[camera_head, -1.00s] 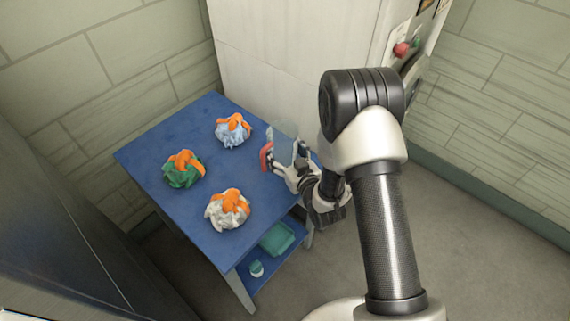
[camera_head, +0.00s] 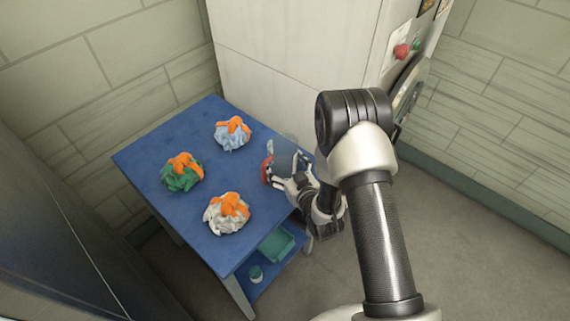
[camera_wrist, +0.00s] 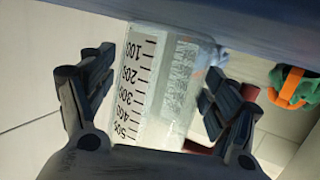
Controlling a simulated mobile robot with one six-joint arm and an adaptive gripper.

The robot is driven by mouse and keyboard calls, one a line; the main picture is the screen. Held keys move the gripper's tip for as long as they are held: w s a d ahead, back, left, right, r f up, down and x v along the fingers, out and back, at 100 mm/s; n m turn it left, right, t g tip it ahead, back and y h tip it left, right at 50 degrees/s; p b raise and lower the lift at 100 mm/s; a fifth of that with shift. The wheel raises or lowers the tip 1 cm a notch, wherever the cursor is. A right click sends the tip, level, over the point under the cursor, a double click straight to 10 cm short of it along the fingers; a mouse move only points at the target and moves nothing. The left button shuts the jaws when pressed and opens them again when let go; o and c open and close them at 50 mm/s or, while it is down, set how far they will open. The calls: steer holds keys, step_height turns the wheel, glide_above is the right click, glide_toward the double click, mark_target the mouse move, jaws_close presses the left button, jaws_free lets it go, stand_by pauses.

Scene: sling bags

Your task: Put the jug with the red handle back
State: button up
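The jug (camera_head: 284,152) is clear, with a red handle (camera_head: 267,169) on its left side in the head view. It appears at the right edge of the blue table; whether it touches the top I cannot tell. In the wrist view the jug (camera_wrist: 165,85) shows its printed volume scale and lies between the two fingers. The handle (camera_wrist: 250,92) shows partly behind the right finger. My gripper (camera_head: 287,178) reaches in from the right and appears shut on the jug's body, which moves with it. Contact at the fingertips is not clear.
The blue table (camera_head: 180,130) bears three bags with orange tops: light blue (camera_head: 230,138), green (camera_head: 180,180) and white (camera_head: 225,217). A teal tray (camera_head: 277,243) and a small jar (camera_head: 256,273) are on the shelf below. A tall white cabinet (camera_head: 290,60) stands behind.

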steer(key=shift+o, duration=0.5)
steer(key=shift+s+r, duration=0.15)
steer(key=p+v, duration=0.3)
steer(key=v, duration=0.9)
steer(key=w+d+r+g+h, duration=0.2)
steer(key=w+d+r, duration=0.1)
steer(key=w+r, duration=0.3)
steer(key=s+d+r+m+g+h, duration=0.1)
steer(key=d+r+h, duration=0.15)
steer(key=r, duration=0.25)
steer(key=s+d+r+g+h, duration=0.1)
steer(key=s+d+r, duration=0.15)
steer(key=r, duration=0.25)
steer(key=s+d+r+m+g, duration=0.1)
steer(key=s+r, duration=0.3)
steer(key=s, duration=0.4)
steer(key=s+d+r+m+g+h, duration=0.1)
steer(key=s+r+g, duration=0.1)
steer(key=s, duration=0.7)
steer(key=s+d+r+m+g, duration=0.1)
steer(key=s+r+m+g, duration=0.1)
steer(key=s+r, duration=0.3)
steer(key=s, duration=0.3)
steer(key=shift+s+d+r, duration=0.2)
steer(key=shift+d+r, duration=0.15)
steer(key=shift+h, duration=0.25)
